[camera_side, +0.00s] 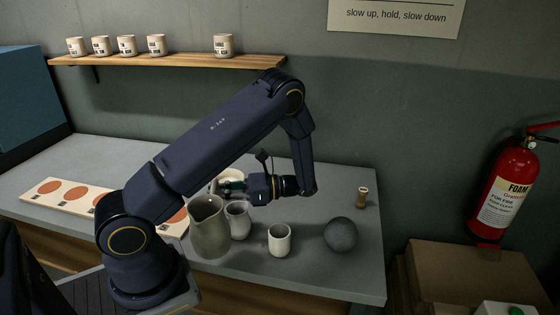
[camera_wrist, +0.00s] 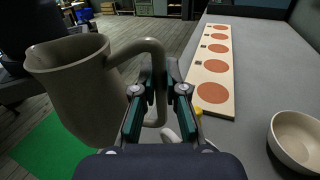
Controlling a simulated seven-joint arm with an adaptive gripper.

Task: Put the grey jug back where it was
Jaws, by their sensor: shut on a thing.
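The grey jug (camera_side: 209,228) is upright near the front edge of the table in the side view. In the wrist view the jug (camera_wrist: 80,95) fills the left side, with its handle reaching toward the fingers. My gripper (camera_side: 228,187) is shut on the jug's handle; in the wrist view its two teal fingers (camera_wrist: 160,105) close around the handle from both sides. I cannot tell whether the jug's base touches the table. A long pale board (camera_side: 55,194) with a row of orange discs lies to the left, partly hidden behind my arm.
A small grey cup (camera_side: 238,222) stands close to the jug's right. A pale cup (camera_side: 279,240), a dark grey ball (camera_side: 340,234) and a small brass-coloured piece (camera_side: 362,197) are farther right. A cream bowl (camera_wrist: 297,140) stands behind my gripper. Cups line a wall shelf (camera_side: 180,62).

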